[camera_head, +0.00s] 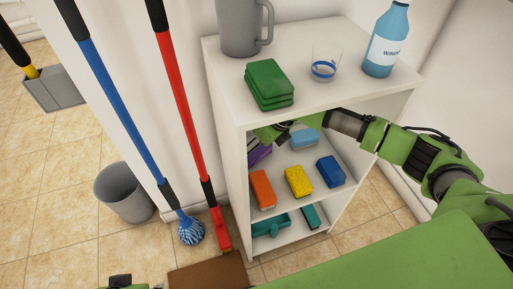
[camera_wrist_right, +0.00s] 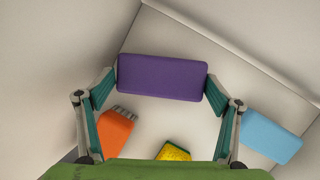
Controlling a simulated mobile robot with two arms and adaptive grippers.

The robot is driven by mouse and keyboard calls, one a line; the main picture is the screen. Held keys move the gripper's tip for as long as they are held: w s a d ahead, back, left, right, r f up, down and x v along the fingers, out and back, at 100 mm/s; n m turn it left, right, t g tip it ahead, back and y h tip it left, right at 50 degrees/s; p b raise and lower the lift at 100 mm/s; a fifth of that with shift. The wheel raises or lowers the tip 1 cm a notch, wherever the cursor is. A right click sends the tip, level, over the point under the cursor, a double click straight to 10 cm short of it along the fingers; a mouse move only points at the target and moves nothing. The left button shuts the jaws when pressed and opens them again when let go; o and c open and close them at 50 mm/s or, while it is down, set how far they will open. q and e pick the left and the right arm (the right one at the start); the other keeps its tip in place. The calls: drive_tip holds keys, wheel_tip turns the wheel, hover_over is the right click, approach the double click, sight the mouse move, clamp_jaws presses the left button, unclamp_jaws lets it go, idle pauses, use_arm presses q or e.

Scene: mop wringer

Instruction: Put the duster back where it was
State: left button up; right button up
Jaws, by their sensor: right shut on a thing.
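In the right wrist view a purple block (camera_wrist_right: 162,76), which may be the duster, lies between the two fingers of my right gripper (camera_wrist_right: 160,92). The fingers are shut on its short ends. In the head view my right arm reaches from the right into the shelf's middle compartment. The right gripper (camera_head: 268,133) is at the left inside, partly hidden under the top board. Part of the purple block (camera_head: 258,154) shows below it. My left gripper cannot be made out; only a dark and green bit of my body shows at the bottom edge.
The white shelf (camera_head: 316,100) holds an orange brush (camera_head: 263,190), a yellow sponge (camera_head: 298,181), a blue block (camera_head: 330,171) and a light blue block (camera_head: 304,139) in the middle compartment. On top stand green pads (camera_head: 268,82), a pitcher (camera_head: 240,28), a glass (camera_head: 325,62) and a bottle (camera_head: 387,40).

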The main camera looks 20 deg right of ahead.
sight(260, 150)
drive_tip(key=o, duration=1.2)
drive_tip(key=shift+c, duration=0.2)
drive_tip(key=shift+r, duration=0.4)
drive_tip(key=p+v, duration=0.1)
drive_tip(key=v, duration=0.2)
drive_tip(key=s+d, duration=0.3)
drive_tip(key=s+d+p, duration=0.1)
drive_tip(key=shift+s+d+f, duration=0.3)
drive_tip(key=shift+s, duration=0.05)
drive_tip(key=s+d, duration=0.2)
drive_tip(key=s, duration=0.1)
drive_tip(key=shift+d+p, duration=0.35)
drive_tip(key=shift+d, duration=0.05)
use_arm(q)
drive_tip(key=shift+w+d+f, duration=0.1)
drive_tip(key=shift+w+f, duration=0.35)
drive_tip(key=shift+f, duration=0.15)
use_arm(e)
drive_tip(key=shift+s+d, duration=0.4)
drive_tip(key=shift+s, duration=0.05)
